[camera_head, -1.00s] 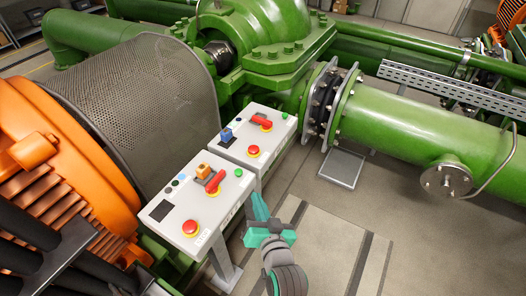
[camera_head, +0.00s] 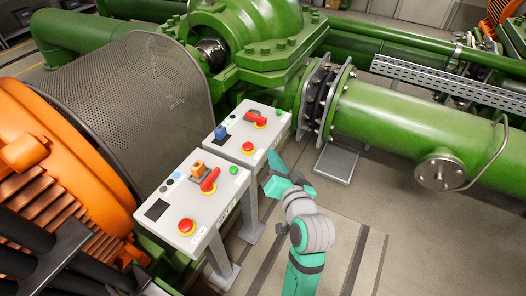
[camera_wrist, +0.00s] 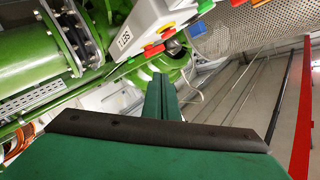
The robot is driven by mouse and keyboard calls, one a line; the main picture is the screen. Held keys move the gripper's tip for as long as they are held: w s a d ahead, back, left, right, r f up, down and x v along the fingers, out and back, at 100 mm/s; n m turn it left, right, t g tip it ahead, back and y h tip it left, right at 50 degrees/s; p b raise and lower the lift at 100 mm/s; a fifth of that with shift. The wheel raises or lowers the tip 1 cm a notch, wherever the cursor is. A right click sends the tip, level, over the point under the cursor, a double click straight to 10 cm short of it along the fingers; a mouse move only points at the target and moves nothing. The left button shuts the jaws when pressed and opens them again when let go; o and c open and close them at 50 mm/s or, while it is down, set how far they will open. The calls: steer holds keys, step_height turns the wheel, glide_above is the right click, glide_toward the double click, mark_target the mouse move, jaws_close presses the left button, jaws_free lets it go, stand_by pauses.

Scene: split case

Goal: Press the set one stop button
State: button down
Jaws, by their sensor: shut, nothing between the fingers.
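Two light grey control boxes stand on posts in the head view, a nearer box (camera_head: 208,213) and a farther box (camera_head: 267,138). My teal gripper (camera_head: 273,165) is shut and empty, just right of the farther box and apart from both buttons. In the wrist view its shut fingers (camera_wrist: 160,97) point toward a box with red buttons (camera_wrist: 153,50).
Each box also carries a red handle and small coloured buttons. A perforated guard (camera_head: 150,90) and an orange motor (camera_head: 55,170) lie left. A green pump (camera_head: 250,35) is behind, and a green pipe (camera_head: 410,135) runs right. Floor is open at lower right.

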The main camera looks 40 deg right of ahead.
glide_above(258, 156)
steer(key=s+d, duration=0.1)
steer(key=d, duration=0.1)
step_height(258, 156, down, 2)
steer(key=shift+w+a+f, duration=0.25)
steer(key=shift+a+f, duration=0.55)
steer(key=shift+f, duration=0.25)
steer(key=shift+w+a+f, duration=0.2)
steer(key=shift+a+f, duration=0.1)
steer(key=shift+f, duration=0.3)
